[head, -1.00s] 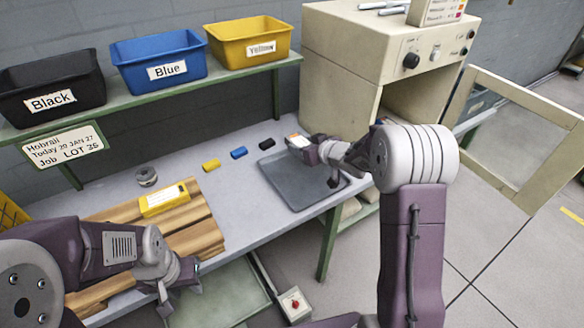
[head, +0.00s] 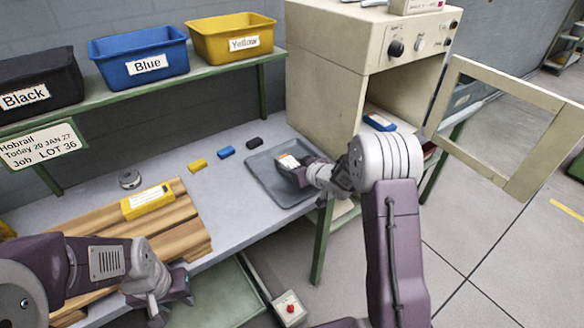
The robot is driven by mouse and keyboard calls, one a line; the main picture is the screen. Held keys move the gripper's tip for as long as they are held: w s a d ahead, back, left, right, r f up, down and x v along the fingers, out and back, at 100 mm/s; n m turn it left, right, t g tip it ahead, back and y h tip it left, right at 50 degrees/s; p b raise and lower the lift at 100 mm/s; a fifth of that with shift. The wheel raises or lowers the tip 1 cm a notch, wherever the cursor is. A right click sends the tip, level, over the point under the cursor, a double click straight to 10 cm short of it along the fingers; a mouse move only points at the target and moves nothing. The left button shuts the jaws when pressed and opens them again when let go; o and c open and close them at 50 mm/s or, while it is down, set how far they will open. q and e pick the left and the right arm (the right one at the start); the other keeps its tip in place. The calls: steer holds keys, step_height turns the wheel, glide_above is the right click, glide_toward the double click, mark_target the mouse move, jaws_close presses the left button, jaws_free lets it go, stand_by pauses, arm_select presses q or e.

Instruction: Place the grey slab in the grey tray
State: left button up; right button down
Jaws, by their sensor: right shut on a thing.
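The grey tray (head: 268,184) lies flat on the bench near its right end, in front of the beige oven. My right gripper (head: 290,165) is over the tray, shut on a small slab (head: 287,160) whose visible top is pale with an orange mark. I take this to be the grey slab. The gripper fingers partly hide it, and I cannot tell whether it touches the tray floor. My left gripper (head: 178,296) is at the front edge of the bench, away from the tray. Its fingertips are too unclear to read.
Yellow (head: 197,166), blue (head: 226,152) and black (head: 255,142) slabs lie in a row left of the tray. The oven (head: 345,85) has its door (head: 510,120) open, with a blue item (head: 379,122) inside. Wooden boards (head: 185,235) carry a yellow box (head: 147,201).

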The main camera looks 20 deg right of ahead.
steer(key=shift+s+f, duration=0.1)
steer(key=c, duration=0.6)
jaws_free()
steer(key=shift+r, duration=0.3)
steer(key=p+v, duration=0.2)
steer(key=v, duration=1)
steer(key=shift+f, duration=0.15)
